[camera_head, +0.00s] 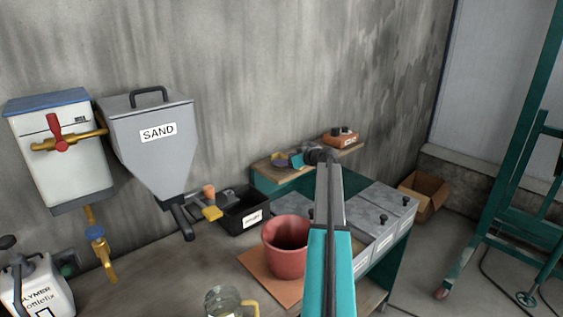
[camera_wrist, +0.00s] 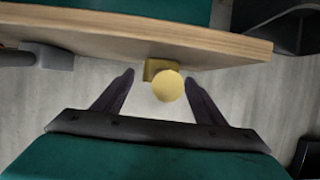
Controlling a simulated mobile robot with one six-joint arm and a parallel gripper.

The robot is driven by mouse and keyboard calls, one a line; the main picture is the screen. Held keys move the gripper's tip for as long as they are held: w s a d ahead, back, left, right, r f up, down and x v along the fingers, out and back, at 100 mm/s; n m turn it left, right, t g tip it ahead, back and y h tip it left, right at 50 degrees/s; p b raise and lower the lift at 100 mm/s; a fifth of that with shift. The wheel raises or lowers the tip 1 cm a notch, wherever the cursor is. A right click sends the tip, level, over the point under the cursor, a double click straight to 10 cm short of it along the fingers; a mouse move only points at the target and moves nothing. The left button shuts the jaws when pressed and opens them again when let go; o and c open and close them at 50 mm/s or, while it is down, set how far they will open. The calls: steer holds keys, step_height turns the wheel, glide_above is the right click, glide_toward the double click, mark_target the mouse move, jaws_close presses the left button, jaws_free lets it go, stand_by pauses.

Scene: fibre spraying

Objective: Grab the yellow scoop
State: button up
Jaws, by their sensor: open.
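The yellow scoop (camera_wrist: 167,83) shows in the wrist view as a short block and a round knob-like end at the edge of a wooden shelf (camera_wrist: 215,48). My gripper (camera_wrist: 160,77) is open, with one dark finger on each side of the yellow end. I cannot tell whether either finger touches it. The scoop's bowl is not clear there.
A grey handle (camera_wrist: 47,57) sticks out left of the scoop. In the head view, a red bucket (camera_head: 286,262) stands below my arm, near grey lidded bins (camera_head: 375,205). A black box (camera_head: 243,207) and the sand hopper (camera_head: 150,140) are to the left. An orange box (camera_head: 341,140) sits on the shelf.

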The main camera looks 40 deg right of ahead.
steer(key=shift+x, duration=0.85)
steer(key=shift+r, duration=0.1)
steer(key=c, duration=1.2)
steer(key=shift+r+b, duration=0.95)
steer(key=shift+r, duration=0.65)
steer(key=shift+s+a+r+b, duration=0.3)
steer(key=shift+s+a+b, duration=0.6)
steer(key=shift+s+a, duration=1)
steer(key=shift+s+a+r+b, duration=0.3)
steer(key=shift+s+a+b, duration=0.55)
steer(key=shift+s+a, duration=1)
steer(key=shift+s+a+r+b, duration=0.3)
steer(key=shift+s+a+b, duration=0.6)
steer(key=shift+s+a, duration=1)
